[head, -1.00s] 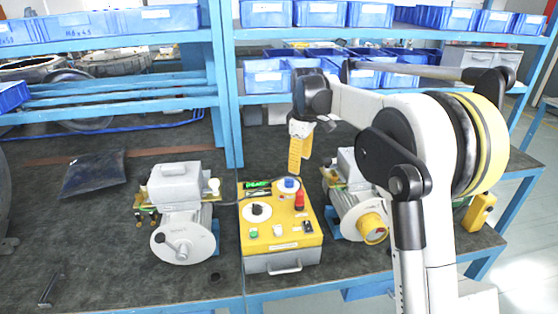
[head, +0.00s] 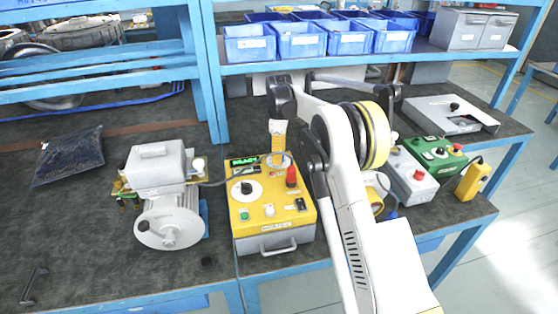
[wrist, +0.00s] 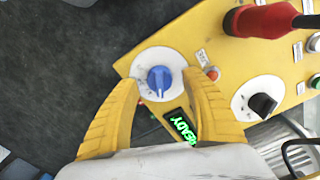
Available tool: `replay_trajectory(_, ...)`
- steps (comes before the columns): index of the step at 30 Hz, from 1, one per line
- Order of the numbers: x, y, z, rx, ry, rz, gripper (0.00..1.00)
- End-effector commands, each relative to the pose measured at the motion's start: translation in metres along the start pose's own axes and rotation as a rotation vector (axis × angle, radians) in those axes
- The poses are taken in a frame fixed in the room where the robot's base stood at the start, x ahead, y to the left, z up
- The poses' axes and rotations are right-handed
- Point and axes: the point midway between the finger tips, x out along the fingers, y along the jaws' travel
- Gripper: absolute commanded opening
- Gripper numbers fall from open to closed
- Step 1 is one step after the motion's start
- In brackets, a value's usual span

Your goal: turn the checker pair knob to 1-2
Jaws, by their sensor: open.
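A black knob (head: 246,188) on another white dial also shows in the wrist view (wrist: 262,104). The frames do not show which one is the pair knob. My gripper (wrist: 160,80) is open, its yellow fingers on either side of the blue knob; contact cannot be told. In the head view my gripper (head: 278,150) hides most of the blue knob.
A red-handled part (head: 291,177) stands on the checker near my fingers. A grey blower (head: 158,165) is to the left. Grey (head: 412,178) and green (head: 436,153) boxes are at right. Blue shelf bins (head: 300,40) stand behind. The bench front left is mostly clear.

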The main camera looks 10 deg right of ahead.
Motion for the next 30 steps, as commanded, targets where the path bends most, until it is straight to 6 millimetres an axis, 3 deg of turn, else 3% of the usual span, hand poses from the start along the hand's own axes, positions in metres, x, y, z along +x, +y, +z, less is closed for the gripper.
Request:
replay_trajectory(4, 0.0115, 0.0001, 0.0, 0.0, 0.0, 0.0, 0.55)
replay_trajectory(13, 0.0123, 0.0, 0.0, 0.001, 0.0, 0.0, 0.53)
replay_trajectory(18, 0.0122, 0.0, 0.0, 0.001, 0.0, 0.0, 0.01)
replay_trajectory(30, 0.0113, 0.0, 0.0, 0.061, 0.0, 0.0, 0.0)
